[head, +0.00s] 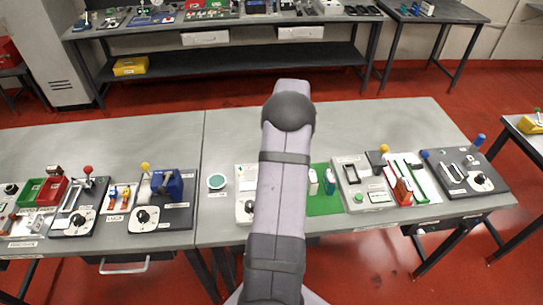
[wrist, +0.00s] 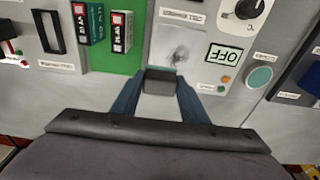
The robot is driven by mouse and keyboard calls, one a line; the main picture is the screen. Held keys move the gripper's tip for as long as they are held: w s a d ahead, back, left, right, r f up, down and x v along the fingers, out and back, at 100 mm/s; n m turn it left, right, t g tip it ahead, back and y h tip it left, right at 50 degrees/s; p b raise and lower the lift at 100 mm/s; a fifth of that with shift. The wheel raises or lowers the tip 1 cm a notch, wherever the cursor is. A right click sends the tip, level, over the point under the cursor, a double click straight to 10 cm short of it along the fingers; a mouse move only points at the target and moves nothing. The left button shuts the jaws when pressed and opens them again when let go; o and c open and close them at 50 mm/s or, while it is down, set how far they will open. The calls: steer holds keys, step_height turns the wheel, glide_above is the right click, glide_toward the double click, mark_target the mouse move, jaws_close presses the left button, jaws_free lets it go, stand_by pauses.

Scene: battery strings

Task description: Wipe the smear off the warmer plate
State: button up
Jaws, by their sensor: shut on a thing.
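In the wrist view, my gripper (wrist: 161,82) is shut on a dark grey block (wrist: 160,87), held between its two blue fingers. The warmer plate (wrist: 162,42) is a pale metal square just beyond the fingertips. A grey smear (wrist: 179,57) shows on its near right part. The block is at the plate's near edge; I cannot tell whether it touches the surface. An OFF sign (wrist: 223,54) and a black knob (wrist: 248,8) are on the same unit. In the head view my arm hides the gripper, the block and most of the plate.
A green mat (wrist: 103,60) with upright boxes (wrist: 121,32) lies left of the plate in the wrist view. A round teal disc (wrist: 259,77) is at the right. In the head view, more devices line the bench (head: 350,118), whose back part is clear.

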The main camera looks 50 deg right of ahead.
steer(key=shift+s+d, duration=0.15)
steer(key=shift+f+b, duration=2.1)
steer(key=shift+f, duration=0.8)
steer(key=shift+w+a+f+b, duration=0.2)
steer(key=shift+a+f+b, duration=0.05)
steer(key=shift+f, duration=0.35)
steer(key=shift+w+a+f+b, duration=0.2)
steer(key=shift+f+b, duration=0.05)
steer(key=shift+f, duration=0.35)
steer(key=shift+c, duration=0.4)
steer(key=shift+w+a, duration=2.15)
steer(key=shift+s+d+b, duration=0.4)
steer(key=shift+s+d, duration=2.05)
steer(key=shift+s, duration=0.3)
steer(key=shift+s+a, duration=0.15)
steer(key=shift+a, duration=0.15)
steer(key=shift+w+a, duration=2.45)
steer(key=shift+w, duration=0.1)
steer(key=shift+s+d+p, duration=0.35)
steer(key=shift+s+d, duration=2.05)
steer(key=shift+s, duration=0.05)
steer(key=shift+s+d+r, duration=0.15)
steer(key=shift+r, duration=0.05)
steer(key=shift+r+p, duration=2.65)
steer(key=shift+r, duration=1.3)
